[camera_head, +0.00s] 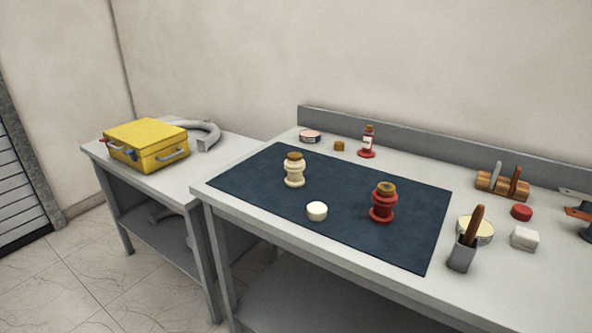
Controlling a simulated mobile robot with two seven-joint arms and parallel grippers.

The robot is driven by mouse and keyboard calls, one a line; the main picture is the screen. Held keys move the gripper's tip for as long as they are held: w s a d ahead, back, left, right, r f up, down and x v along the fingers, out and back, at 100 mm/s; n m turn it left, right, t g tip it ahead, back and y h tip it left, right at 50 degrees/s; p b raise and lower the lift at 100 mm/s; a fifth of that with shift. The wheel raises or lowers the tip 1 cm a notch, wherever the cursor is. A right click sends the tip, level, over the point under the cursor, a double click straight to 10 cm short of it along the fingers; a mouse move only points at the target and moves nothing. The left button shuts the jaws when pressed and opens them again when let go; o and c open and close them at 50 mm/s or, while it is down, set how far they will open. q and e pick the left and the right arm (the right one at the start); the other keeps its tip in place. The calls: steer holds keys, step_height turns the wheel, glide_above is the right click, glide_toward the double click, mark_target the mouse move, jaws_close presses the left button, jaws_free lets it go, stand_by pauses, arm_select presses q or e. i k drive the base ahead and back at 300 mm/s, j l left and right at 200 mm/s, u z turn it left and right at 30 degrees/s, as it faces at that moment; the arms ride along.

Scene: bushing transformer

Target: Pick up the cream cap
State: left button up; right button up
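The cream cap (317,211) is a small, short round piece lying on the dark blue mat (245,185), near the mat's front edge. A cream ribbed bushing (294,171) with a brown top stands upright on the mat, behind and to the left of the cap. A red ribbed bushing (383,203) with a brownish-yellow top stands upright on the mat, to the right of the cap. Nothing touches or covers the cap. Neither of my grippers shows in the head view.
The grey workbench (334,258) has a raised back edge. At its right stand a grey holder (462,254) with a brown handle, a round tin (482,229), a white block (524,238) and a red cap (521,212). A yellow case (146,138) sits on the left table.

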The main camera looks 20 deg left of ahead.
mark_target(316, 211)
steer(key=i+j+z, duration=0.1)
steer(key=j, duration=0.25)
steer(key=i+j+z, duration=0.1)
steer(key=i+j, duration=0.15)
steer(key=j, duration=0.15)
steer(key=i+j, duration=0.15)
steer(key=j, duration=0.25)
steer(key=i+j+z, duration=0.15)
steer(key=j, duration=0.2)
steer(key=i+j+z, duration=0.1)
steer(key=j, duration=0.3)
steer(key=i+j+z, duration=0.1)
steer(key=j, duration=0.35)
steer(key=i, duration=0.1)
